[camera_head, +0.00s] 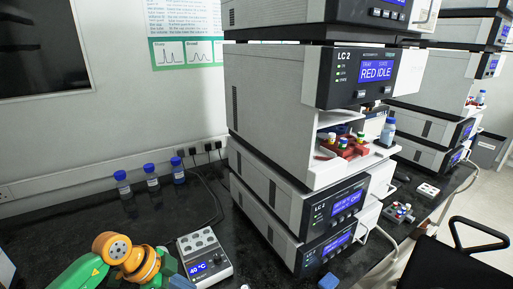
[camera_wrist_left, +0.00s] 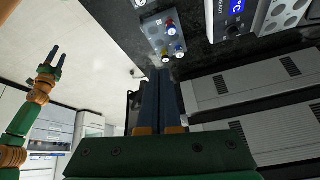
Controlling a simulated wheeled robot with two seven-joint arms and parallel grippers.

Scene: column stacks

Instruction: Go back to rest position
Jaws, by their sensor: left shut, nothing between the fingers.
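In the head view my left arm (camera_head: 128,256), green and orange, reaches in at the lower left, low over the dark bench. Its fingers are not clearly seen there. In the left wrist view my left gripper (camera_wrist_left: 163,78) has its two dark fingers together, with nothing between them. The fingers point toward a grey rack (camera_wrist_left: 154,29) of small capped vials and appear apart from it. My right gripper (camera_wrist_left: 55,56) shows at the far left of the left wrist view, its two thin fingers apart and empty, away from the bench.
Instrument stacks (camera_head: 268,110) stand at the centre and right, one with red racks of vials on its open shelf. A heater block (camera_head: 205,258) reading 40 °C sits beside my left arm. Three blue-capped bottles (camera_head: 152,178) stand near the wall. A chair (camera_head: 455,262) is at lower right.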

